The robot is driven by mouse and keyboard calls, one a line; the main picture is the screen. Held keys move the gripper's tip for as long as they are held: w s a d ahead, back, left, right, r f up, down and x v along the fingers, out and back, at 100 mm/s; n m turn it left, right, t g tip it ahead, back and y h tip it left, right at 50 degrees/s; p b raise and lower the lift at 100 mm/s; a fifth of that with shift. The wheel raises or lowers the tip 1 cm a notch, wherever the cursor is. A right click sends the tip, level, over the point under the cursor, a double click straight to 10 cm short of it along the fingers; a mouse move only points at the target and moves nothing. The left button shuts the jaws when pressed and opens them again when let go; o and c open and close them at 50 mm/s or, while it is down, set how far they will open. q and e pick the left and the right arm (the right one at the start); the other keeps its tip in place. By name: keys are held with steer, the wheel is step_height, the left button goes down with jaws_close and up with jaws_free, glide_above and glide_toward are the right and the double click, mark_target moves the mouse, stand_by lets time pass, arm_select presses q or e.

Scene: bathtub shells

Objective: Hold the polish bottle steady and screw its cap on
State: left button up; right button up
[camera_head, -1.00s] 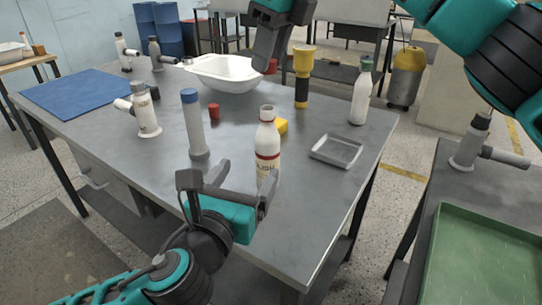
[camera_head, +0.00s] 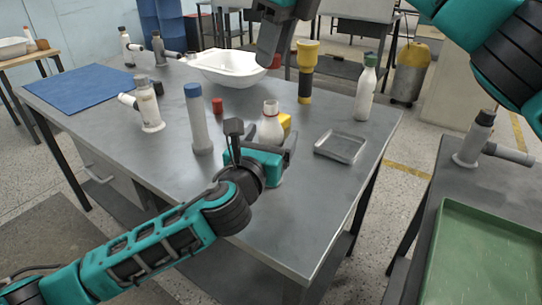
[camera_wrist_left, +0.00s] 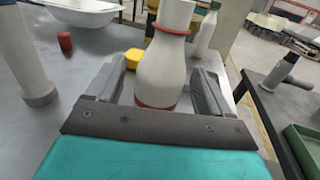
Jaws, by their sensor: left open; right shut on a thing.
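The polish bottle (camera_head: 270,129) is white with red bands and stands upright on the grey table, its neck bare. In the left wrist view the bottle (camera_wrist_left: 162,72) rises between the two fingers. My left gripper (camera_head: 262,142) is open around its lower body, with a gap visible on at least one side. My right gripper (camera_head: 266,58) points down above the far part of the table, well apart from the bottle. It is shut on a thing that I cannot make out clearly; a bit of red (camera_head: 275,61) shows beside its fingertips. A small red cylinder (camera_head: 217,105) stands on the table.
A grey blue-topped cylinder (camera_head: 198,120) stands left of the bottle, and a yellow block (camera_head: 285,122) close behind it. The front table edge is clear.

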arm_select(q)
steer(key=shift+w+d, duration=0.2)
steer(key=shift+w, duration=0.35)
steer(key=shift+c, duration=0.3)
steer(key=c, duration=1.4)
jaws_close()
arm_select(e)
steer(key=shift+f, duration=2.5)
steer(key=shift+f, duration=0.9)
steer(key=shift+f, duration=0.55)
